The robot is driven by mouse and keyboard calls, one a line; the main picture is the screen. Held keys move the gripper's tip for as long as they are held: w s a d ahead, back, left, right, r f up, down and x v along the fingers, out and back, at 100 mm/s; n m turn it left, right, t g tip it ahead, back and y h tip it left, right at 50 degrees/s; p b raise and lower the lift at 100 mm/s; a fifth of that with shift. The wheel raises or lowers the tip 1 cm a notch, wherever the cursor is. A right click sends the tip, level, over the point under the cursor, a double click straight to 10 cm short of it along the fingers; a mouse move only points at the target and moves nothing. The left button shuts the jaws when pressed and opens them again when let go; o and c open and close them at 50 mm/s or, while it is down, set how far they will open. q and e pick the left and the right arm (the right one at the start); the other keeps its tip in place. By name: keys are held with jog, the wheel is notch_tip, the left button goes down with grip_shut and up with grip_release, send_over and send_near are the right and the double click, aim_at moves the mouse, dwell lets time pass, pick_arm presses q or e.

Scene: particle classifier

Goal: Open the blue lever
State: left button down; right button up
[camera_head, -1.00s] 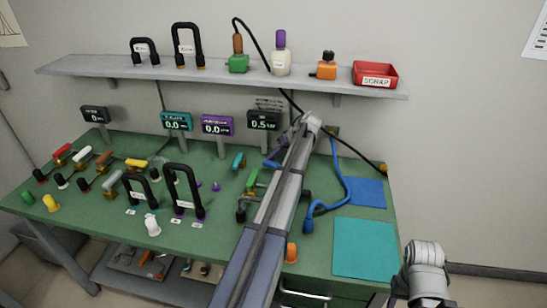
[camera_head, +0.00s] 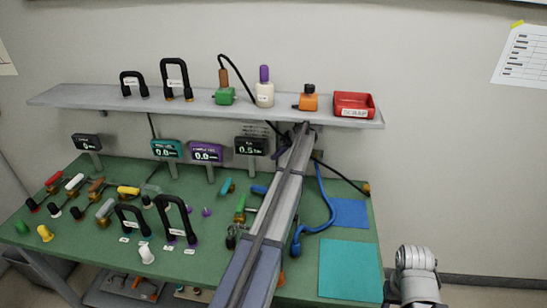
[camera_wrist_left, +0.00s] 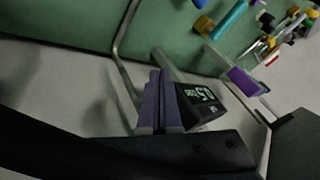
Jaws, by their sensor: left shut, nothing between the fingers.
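A blue lever handle (camera_head: 258,189) shows on the green bench, just left of my left arm, which hides part of it. A teal lever (camera_head: 226,186) stands to its left; it also shows in the left wrist view (camera_wrist_left: 230,20). My left gripper (camera_head: 277,154) is above the back of the bench, beside the dark gauge display, apart from the levers. In the left wrist view its two purple-grey fingers (camera_wrist_left: 160,98) are closed together with nothing between them. The right arm shows at the lower right, but its fingers are out of sight.
The dark display (camera_head: 251,146) and purple display (camera_head: 206,152) stand behind the levers. A grey shelf (camera_head: 190,102) with bottles and a red scrap tray (camera_head: 354,103) hangs above. A green lever (camera_head: 240,207) and blue hose (camera_head: 325,215) lie near my left arm.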

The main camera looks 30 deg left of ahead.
dwell(0.4)
pick_arm(q)
jog(key=s+d+f+m+t+h, duration=0.1)
jog(key=s+d+m, duration=0.2)
jog(key=s+d, duration=0.65)
jog(key=s+d+f+m+h, duration=0.15)
jog(key=s+d+m, duration=0.3)
jog(key=d, duration=0.95)
jog(key=s+d+f+m+t+h, duration=0.1)
jog(key=s+d+m+h, duration=0.15)
jog(key=s+d, duration=0.75)
jog(key=s+d+m+h, duration=0.1)
jog(key=s+d+m, duration=0.5)
jog(key=s+d, duration=0.6)
jog(key=shift+s+d+f, duration=0.2)
jog(key=shift+s+f, duration=0.25)
jog(key=shift+s, duration=0.15)
